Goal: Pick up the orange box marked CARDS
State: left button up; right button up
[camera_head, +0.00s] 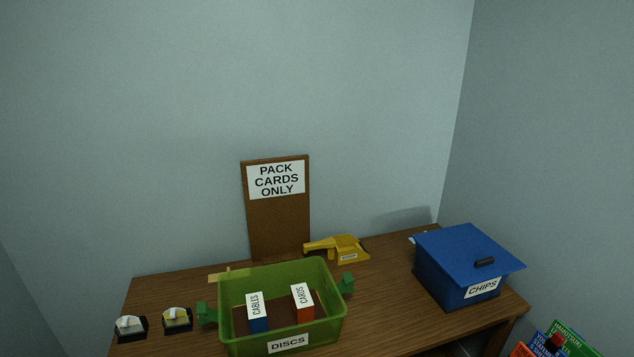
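The orange box marked CARDS (306,312) stands upright inside a green see-through bin (286,342) labelled DISCS. Its white label faces up and toward me. A blue box marked CABLES (260,324) stands to its left in the same bin, with a gap between them. The bin sits at the front of the wooden desk, with green handles on its left and right sides. The lower parts of both boxes show only through the bin's wall. Neither of my grippers is in view.
A blue lidded box (455,286) labelled CHIPS stands at the desk's right. A yellow tool (344,248) lies behind the bin. A corkboard (279,225) reading PACK CARDS ONLY stands at the back. Two small black holders (131,334) sit at left. Colourful books (566,338) show at lower right.

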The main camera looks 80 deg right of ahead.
aim_at(302, 302)
jog(key=z, duration=2.35)
